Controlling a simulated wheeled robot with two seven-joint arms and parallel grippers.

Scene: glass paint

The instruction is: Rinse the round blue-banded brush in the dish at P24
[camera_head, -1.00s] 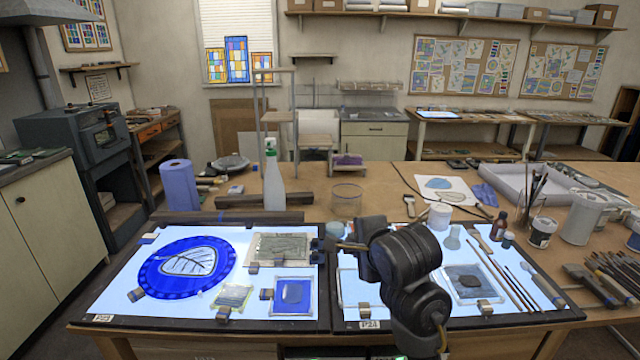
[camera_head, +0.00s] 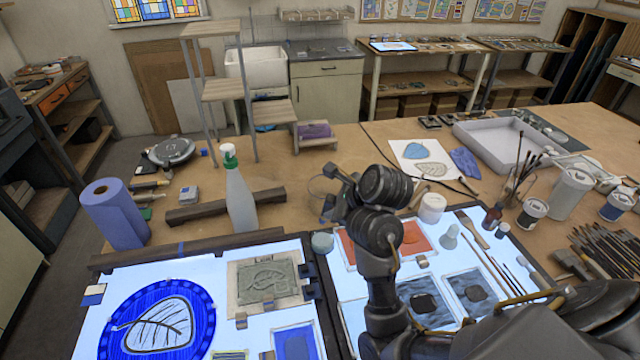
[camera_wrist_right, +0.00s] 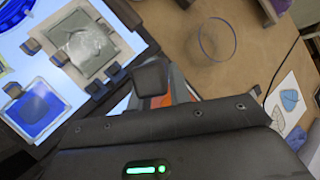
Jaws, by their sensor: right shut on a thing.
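My right gripper (camera_head: 335,200) is in the middle of the head view, above the bench behind the light panels. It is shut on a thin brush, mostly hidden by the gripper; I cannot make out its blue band. A clear round glass dish (camera_head: 314,187) stands on the bench there, partly hidden behind the gripper. The dish shows whole in the right wrist view (camera_wrist_right: 217,40), beyond the dark fingertip (camera_wrist_right: 151,78). I cannot tell whether the brush touches it. The P24 label is not visible now. My left gripper is not in view.
A spray bottle (camera_head: 240,200) and blue paper roll (camera_head: 115,215) stand to the left. A small round pot (camera_head: 322,242) sits at the panel's back edge. A white pot (camera_head: 432,208) and a jar of brushes (camera_head: 515,190) are to the right. Glass pieces lie on the lit panels.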

